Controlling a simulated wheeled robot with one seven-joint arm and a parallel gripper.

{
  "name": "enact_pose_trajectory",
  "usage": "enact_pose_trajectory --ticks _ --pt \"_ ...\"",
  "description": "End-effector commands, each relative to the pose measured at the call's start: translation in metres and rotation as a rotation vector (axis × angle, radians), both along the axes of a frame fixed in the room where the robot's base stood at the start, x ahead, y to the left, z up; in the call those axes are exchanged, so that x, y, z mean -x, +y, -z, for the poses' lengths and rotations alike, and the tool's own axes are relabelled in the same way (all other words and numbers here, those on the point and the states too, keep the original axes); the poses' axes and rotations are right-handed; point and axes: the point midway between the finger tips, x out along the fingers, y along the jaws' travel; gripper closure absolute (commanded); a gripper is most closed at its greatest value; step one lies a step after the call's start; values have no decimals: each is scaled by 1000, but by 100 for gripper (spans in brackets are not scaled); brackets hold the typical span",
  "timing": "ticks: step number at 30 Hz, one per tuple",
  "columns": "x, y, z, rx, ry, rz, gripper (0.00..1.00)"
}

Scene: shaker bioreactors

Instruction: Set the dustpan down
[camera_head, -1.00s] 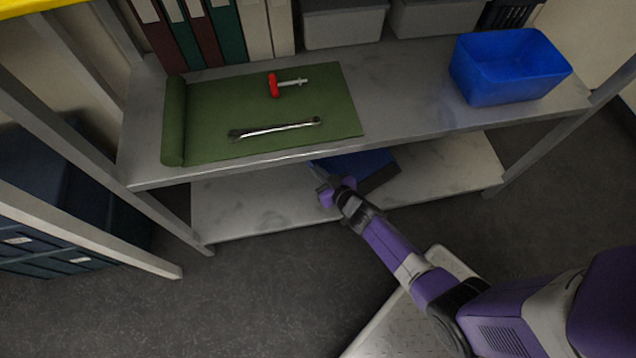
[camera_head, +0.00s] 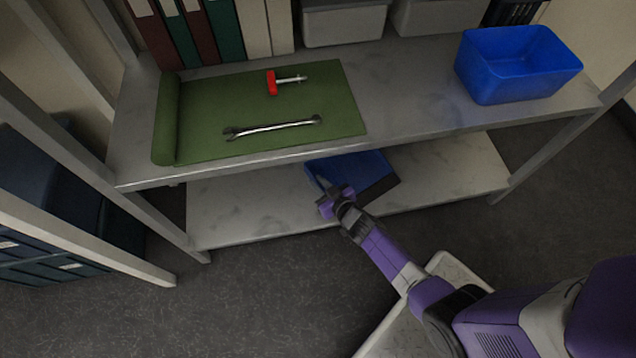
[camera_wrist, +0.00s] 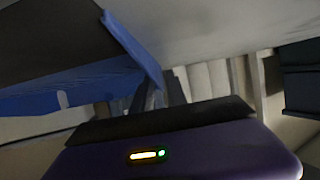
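The dustpan (camera_head: 352,167) is blue with a dark section along its right side. It shows in the head view below the front edge of the upper shelf, over the lower shelf. My gripper (camera_head: 330,191) is at its near left edge and appears shut on it; the grip itself is small and partly hidden. In the wrist view the dustpan (camera_wrist: 90,82) fills the left side, blue with a dark panel, its edge by the fingers (camera_wrist: 158,95). I cannot tell whether it touches the lower shelf.
The lower shelf (camera_head: 240,205) is bare on both sides of the dustpan. The upper shelf (camera_head: 410,100) overhangs it, bearing a green mat (camera_head: 210,100), a wrench (camera_head: 275,127), a red-handled tool (camera_head: 272,83) and a blue bin (camera_head: 520,75). Metal posts stand at both ends.

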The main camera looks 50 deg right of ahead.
Motion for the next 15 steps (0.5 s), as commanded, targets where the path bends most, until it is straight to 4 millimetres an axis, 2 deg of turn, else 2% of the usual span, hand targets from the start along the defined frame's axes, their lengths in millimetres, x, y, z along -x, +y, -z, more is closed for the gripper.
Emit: enact_pose_trajectory --ticks 12,15 --pt "0 0 -5 0 0 0 76" --pt "11 1 -9 1 1 1 76"
